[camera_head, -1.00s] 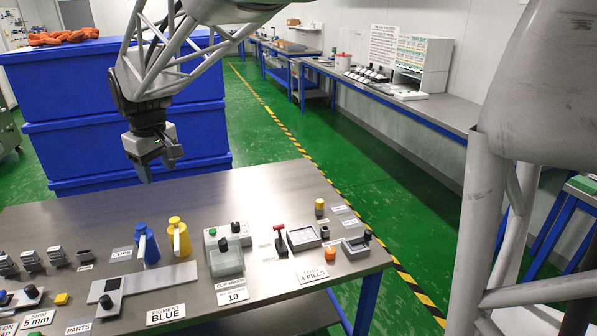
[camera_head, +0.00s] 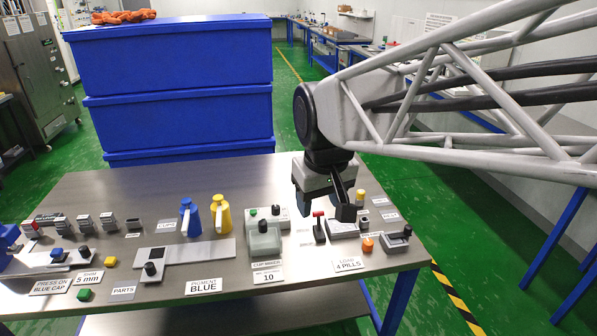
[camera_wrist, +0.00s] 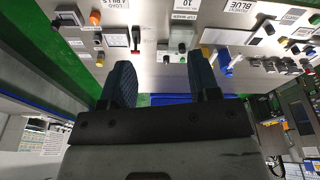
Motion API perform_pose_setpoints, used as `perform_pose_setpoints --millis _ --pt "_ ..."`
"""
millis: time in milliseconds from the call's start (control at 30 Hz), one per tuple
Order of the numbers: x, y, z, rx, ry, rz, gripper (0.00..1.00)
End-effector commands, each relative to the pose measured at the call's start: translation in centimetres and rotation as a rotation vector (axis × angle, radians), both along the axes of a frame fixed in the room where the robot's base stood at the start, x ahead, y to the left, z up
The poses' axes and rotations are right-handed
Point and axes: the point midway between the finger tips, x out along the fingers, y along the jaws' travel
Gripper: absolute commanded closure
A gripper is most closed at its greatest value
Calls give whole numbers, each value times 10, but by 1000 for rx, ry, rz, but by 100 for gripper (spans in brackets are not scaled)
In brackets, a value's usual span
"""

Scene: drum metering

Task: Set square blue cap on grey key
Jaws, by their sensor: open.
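A small blue block (camera_head: 57,252), which looks like the square blue cap, sits at the left of the bench on a grey fixture (camera_head: 35,265) with a black knob, behind the "PRESS ON BLUE CAP" sign (camera_head: 50,287). I cannot tell which part is the grey key. My gripper (camera_head: 325,208) is open and empty, above the right part of the bench near the red-handled lever, far from the blue block. In the wrist view its two dark fingers (camera_wrist: 163,85) stand apart with nothing between them.
Yellow (camera_head: 110,261) and green (camera_head: 84,294) blocks lie near the blue one. Blue (camera_head: 190,218) and yellow (camera_head: 221,215) jugs stand mid-bench, beside the cup maker (camera_head: 264,240). Grey blocks line the left back. The bench (camera_head: 150,190) is clear behind them.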

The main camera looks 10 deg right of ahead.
Motion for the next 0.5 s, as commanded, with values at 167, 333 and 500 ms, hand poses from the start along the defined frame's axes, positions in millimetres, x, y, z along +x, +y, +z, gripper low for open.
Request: perform_pose_setpoints --millis 167,333,500 --pt "-44 -25 -15 9 -14 -91 44" --pt "-80 -42 -32 17 -24 -169 44" --pt "-105 -51 -45 23 -33 -223 44"
